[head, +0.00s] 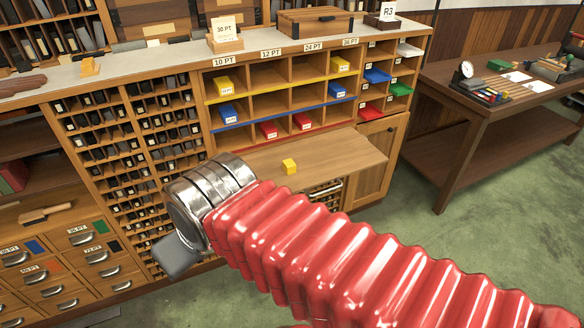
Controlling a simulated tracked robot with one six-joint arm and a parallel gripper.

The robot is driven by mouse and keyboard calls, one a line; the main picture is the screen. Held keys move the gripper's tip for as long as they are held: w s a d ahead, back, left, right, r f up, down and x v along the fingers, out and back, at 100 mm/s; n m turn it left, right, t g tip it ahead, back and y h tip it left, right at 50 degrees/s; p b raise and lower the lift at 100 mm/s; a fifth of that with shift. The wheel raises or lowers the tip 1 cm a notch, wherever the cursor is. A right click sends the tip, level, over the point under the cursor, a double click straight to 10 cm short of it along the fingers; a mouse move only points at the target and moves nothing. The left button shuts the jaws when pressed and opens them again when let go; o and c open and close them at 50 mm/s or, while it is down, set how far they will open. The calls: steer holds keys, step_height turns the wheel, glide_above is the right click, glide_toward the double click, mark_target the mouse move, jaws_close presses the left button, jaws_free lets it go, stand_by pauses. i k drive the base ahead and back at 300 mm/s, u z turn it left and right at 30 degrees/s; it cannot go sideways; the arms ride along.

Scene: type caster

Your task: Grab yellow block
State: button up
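A small plain yellow block (289,167) sits alone on the wooden pull-out shelf (340,151) of the type cabinet. Two yellow labelled blocks also show in the top row of compartments, one at the left (223,86) and one at the right (340,64). My red ribbed arm reaches in from the lower right to a silver wrist. Past the wrist, one grey finger of my gripper (178,258) shows, left of and nearer than the shelf. It is apart from the yellow block. The rest of the gripper is hidden behind the wrist, so its opening does not show.
Blue blocks (228,113) and red blocks (269,129) lie in the lower compartments. More coloured blocks (377,75) fill slots at the right. Racks of small type (140,130) stand left of the shelf. A wooden workbench (480,105) stands at the right, with green floor between.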

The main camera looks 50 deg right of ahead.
mark_target(290, 166)
steer(key=u, duration=0.05)
steer(key=i, duration=1)
steer(key=z, duration=0.05)
